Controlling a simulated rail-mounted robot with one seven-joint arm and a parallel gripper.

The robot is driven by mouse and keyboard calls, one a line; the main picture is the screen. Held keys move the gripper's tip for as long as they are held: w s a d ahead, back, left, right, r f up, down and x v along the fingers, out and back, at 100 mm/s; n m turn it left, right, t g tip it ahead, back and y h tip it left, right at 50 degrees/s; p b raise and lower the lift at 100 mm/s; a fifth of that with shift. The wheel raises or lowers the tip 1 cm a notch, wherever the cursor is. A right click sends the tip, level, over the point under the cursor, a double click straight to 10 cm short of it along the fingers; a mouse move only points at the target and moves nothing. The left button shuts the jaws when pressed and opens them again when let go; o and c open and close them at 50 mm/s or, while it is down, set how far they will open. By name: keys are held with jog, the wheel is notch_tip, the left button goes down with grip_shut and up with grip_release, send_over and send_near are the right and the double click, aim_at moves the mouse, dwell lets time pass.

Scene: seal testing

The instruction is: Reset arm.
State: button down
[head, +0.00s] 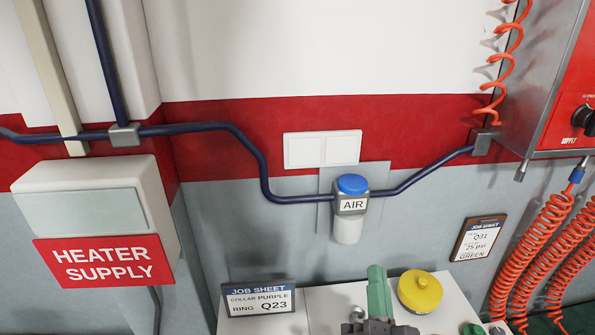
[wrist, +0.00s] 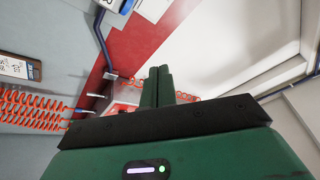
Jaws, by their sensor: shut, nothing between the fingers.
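My gripper (wrist: 160,70) shows in the wrist view. Its two dark green fingers lie side by side, shut, with nothing between them. Behind them are a black bar and a green housing (wrist: 195,150) with a small lit panel. The fingers point toward the wall and are apart from everything else in that view. In the head view an upright green part (head: 378,290) with grey metal below it stands at the bottom edge; I cannot tell whether it is mine.
The wall bears an AIR unit (head: 350,205), a heater supply box (head: 95,215) and a red supply panel (head: 572,95) with orange coiled hoses (head: 540,250). A yellow round-topped piece (head: 420,291) and a job sheet (head: 259,299) are at the white bench (head: 320,310).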

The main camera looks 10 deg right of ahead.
jog(key=s+a+r+n+t+y+p, duration=0.1)
jog(key=s+a+r+n+p, duration=0.2)
jog(key=r, duration=1)
jog(key=s+a+r+n+t+y+p, duration=0.1)
jog(key=s+a+r+n+p, duration=0.2)
jog(key=r, duration=0.9)
jog(key=s+a+r+n+t+y+p, duration=0.1)
jog(key=s+a+r+n+y+p, duration=0.1)
jog(key=a+r+p, duration=0.5)
jog(key=s+a+r+n, duration=0.1)
jog(key=a+r+n, duration=0.1)
jog(key=r, duration=0.4)
jog(key=shift+s+a+r, duration=0.3)
jog(key=shift+s+a, duration=0.1)
jog(key=shift+a, duration=0.15)
